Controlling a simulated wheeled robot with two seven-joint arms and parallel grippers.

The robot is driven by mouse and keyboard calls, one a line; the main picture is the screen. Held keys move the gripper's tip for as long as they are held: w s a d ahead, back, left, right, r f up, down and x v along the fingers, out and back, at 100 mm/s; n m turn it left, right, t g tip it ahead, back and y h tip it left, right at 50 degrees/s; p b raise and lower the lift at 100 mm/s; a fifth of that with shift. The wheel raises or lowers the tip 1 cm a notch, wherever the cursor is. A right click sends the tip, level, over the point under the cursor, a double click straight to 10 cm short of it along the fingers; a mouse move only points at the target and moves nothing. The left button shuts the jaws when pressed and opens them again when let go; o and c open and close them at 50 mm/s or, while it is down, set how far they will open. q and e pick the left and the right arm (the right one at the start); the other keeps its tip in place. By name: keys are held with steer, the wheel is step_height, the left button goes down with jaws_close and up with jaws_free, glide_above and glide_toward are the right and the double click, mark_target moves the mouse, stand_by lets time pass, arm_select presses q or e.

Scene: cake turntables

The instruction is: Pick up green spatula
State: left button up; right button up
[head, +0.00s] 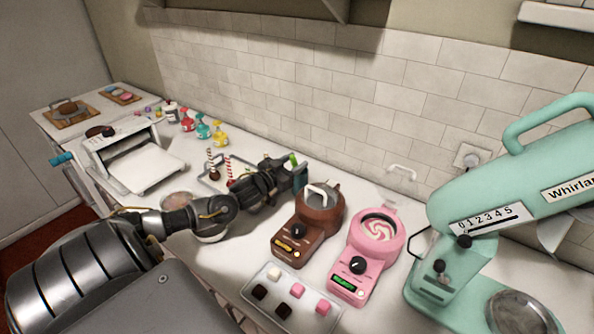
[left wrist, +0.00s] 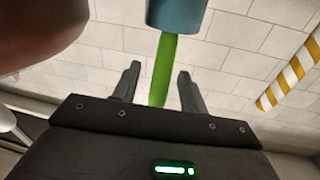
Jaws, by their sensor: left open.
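The green spatula (left wrist: 161,75) shows in the left wrist view as a long green strip between my open left fingers (left wrist: 160,82). Gaps show on both sides of it, so the fingers look apart from it. A blue-teal piece (left wrist: 176,15) meets its end at the top of that view; I cannot tell if it is part of the spatula. In the head view a small green bit of the spatula (head: 293,159) shows at the end of my left arm, by my left gripper (head: 292,172). The rest is hidden by the gripper. My right gripper is out of view.
The brown machine (head: 317,210) and pink machine (head: 378,242) stand right of my left arm. A tray (head: 250,291) of small cubes lies in front. Striped sticks (head: 229,168) stand beside my forearm. A tiled wall (head: 330,100) is behind. A teal mixer (head: 500,205) fills the right.

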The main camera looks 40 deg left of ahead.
arm_select(q)
steer(key=shift+w, duration=1)
jaws_close()
steer(key=shift+r, duration=0.1)
